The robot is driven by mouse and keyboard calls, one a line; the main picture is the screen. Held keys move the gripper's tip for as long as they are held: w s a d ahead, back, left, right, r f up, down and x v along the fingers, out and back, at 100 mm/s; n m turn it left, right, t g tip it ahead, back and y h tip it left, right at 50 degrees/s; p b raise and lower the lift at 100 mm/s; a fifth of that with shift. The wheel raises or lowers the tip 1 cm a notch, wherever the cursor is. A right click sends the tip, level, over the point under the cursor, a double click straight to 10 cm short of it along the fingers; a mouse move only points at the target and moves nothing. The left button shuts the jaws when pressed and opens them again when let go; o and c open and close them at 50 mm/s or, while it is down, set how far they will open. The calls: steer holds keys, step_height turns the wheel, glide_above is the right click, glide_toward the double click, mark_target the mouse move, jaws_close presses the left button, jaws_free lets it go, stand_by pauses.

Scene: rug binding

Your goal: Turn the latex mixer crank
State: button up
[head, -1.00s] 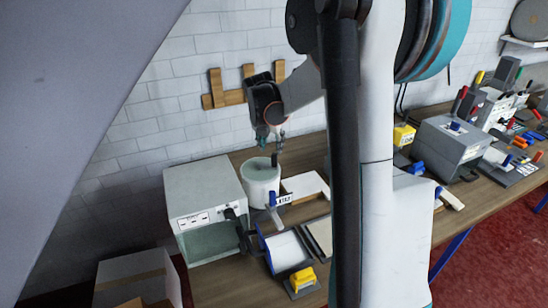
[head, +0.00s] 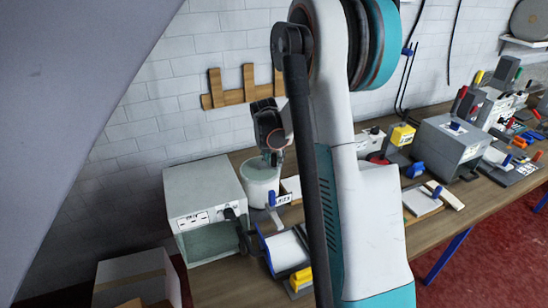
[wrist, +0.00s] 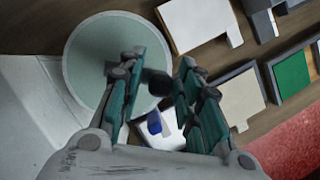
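The latex mixer is a pale, round bucket (head: 260,186) with a greenish top, standing on the bench right beside a grey-white box. In the wrist view the mixer (wrist: 88,55) fills the upper left, and its black crank knob (wrist: 157,82) shows between my fingers. My gripper (head: 272,158) points down over the mixer's top. In the wrist view my gripper (wrist: 161,62) is open, with clear gaps between the teal fingers and the knob. The knob is hidden behind my gripper in the head view.
The grey-white box (head: 200,190) with sockets stands left of the mixer. A blue-handled clamp (head: 272,200) and a tray with a yellow block (head: 300,278) lie in front. A wooden rack (head: 230,98) hangs on the wall behind. Bigger machines (head: 448,145) stand to the right.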

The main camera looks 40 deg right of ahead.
jaws_close()
steer(key=shift+a, duration=0.1)
